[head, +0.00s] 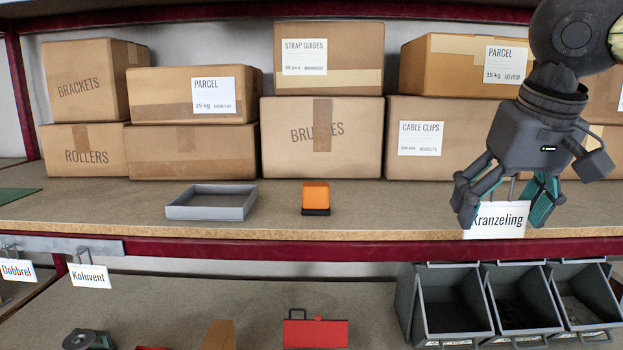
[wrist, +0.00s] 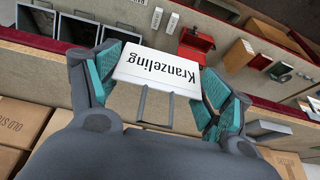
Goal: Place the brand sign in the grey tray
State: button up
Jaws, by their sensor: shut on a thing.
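The brand sign (head: 500,220) is a white plate reading "Kranzeling" with grey wire hooks on its upper edge. My gripper (head: 503,203) is shut on it at the right of the head view, at the shelf's front edge. The sign (wrist: 158,75) also shows in the wrist view between the teal-padded fingers (wrist: 155,88), upside down there. The grey tray (head: 211,217) is shallow and looks empty. It rests on the shelf left of the middle, well to the left of my gripper.
An orange block on a black base (head: 315,197) stands between tray and gripper. Cardboard boxes (head: 320,140) line the shelf's back. Signs reading "Dobbrel" (head: 17,271) and "Koluvent" (head: 90,275) hang at a rail on the left. Grey bins (head: 452,300) and a red box (head: 315,334) sit below.

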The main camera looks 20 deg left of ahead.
aim_at(217, 205)
jog(key=z, duration=2.25)
jog(key=k, duration=1.6)
jog(key=u, duration=2.2)
jog(key=i, duration=0.5)
jog(key=u, duration=0.05)
